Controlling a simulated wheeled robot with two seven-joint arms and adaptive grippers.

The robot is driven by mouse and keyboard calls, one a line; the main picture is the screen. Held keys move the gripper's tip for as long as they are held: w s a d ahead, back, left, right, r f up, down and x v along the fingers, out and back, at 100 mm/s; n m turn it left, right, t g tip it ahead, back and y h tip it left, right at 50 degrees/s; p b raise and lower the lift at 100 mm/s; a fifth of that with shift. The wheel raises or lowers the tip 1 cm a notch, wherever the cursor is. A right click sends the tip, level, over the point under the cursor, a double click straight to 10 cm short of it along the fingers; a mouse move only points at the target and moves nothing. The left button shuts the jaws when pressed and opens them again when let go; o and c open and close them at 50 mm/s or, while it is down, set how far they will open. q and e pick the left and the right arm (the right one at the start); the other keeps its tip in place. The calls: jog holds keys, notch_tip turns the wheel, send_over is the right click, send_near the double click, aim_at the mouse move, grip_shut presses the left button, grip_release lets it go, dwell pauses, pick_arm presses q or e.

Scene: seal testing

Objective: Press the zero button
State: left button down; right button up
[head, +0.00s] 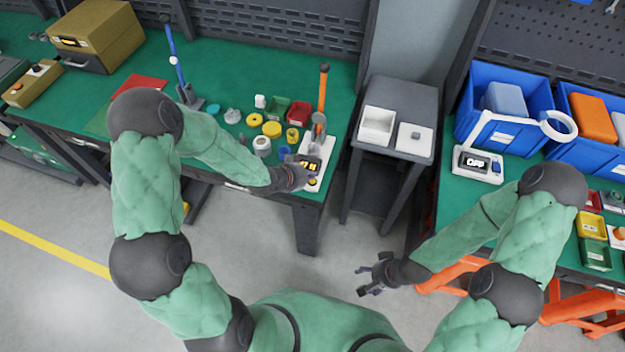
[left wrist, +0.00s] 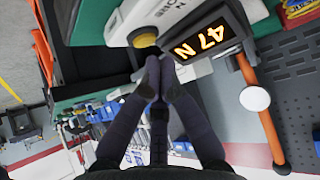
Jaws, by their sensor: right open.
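The force tester (head: 311,181), a white device with a black display, stands at the right front corner of the left green bench. Its display (left wrist: 209,42) reads 47 N in orange in the left wrist view. A round yellow button (left wrist: 145,37) sits on its white panel beside the display. My left gripper (head: 300,177) is at the tester. In the left wrist view its fingertips (left wrist: 153,64) are together, empty, right at the yellow button; I cannot tell whether they touch it. The button's label is unclear. My right gripper (head: 368,279) is open and empty over the floor.
Yellow, red and green containers (head: 272,129) stand left of the tester. An orange post (head: 322,88) rises behind it. A second device (head: 478,164) on the right bench reads OFF, near blue bins (head: 505,85).

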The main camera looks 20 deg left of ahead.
aim_at(310, 181)
dwell(0.5)
pick_arm(q)
jog(key=shift+f+b, duration=0.4)
jog(key=shift+f+b, duration=0.35)
dwell(0.6)
dwell(0.3)
jog(key=shift+r+p, duration=0.6)
jog(key=shift+r, duration=0.2)
jog(key=shift+r, duration=0.1)
jog(key=shift+r+p, duration=1.95)
jog(key=shift+r, duration=0.5)
jog(key=shift+f, duration=0.1)
